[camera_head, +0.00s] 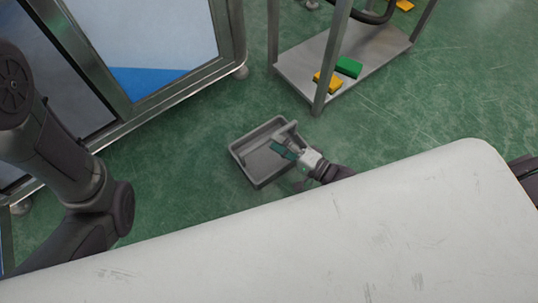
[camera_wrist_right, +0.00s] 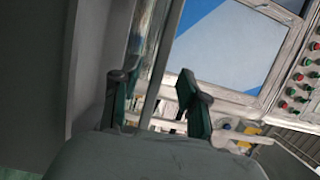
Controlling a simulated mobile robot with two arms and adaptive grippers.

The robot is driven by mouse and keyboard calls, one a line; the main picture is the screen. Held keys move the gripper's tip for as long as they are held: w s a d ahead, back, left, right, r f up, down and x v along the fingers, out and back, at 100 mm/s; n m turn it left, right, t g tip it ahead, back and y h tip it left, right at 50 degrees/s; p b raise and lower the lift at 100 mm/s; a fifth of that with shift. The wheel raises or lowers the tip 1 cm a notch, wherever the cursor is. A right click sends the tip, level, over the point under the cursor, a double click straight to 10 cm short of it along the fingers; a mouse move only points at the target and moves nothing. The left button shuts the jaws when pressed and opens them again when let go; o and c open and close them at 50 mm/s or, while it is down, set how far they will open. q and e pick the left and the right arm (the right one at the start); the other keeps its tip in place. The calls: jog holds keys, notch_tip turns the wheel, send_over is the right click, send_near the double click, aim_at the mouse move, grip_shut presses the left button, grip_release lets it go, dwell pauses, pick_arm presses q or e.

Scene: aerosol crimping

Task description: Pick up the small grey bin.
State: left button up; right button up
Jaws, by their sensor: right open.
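The small grey bin (camera_head: 246,171) is an open, shallow, rectangular container on the green floor, in the middle of the head view. It looks empty where its inside shows. My right gripper (camera_head: 284,149) overlaps the bin's right part in the head view, its teal fingers pointing left. In the right wrist view its two fingers (camera_wrist_right: 158,100) stand apart, open. A large grey surface fills the left of that view; I cannot tell if it is the bin. Whether a finger touches the bin is unclear. My left arm shows at the left, but its gripper is not in view.
A white table top (camera_head: 330,245) covers the front and hides part of my right arm. A metal-framed cabinet (camera_head: 180,100) stands at upper left. A metal rack (camera_head: 300,66) with green and yellow pieces stands behind. Green floor right of the bin is clear.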

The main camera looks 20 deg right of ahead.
jog(key=b+x, duration=0.1)
jog(key=x, duration=0.2)
jog(key=shift+w+a+f, duration=0.1)
jog(key=shift+w+a, duration=0.1)
grip_shut()
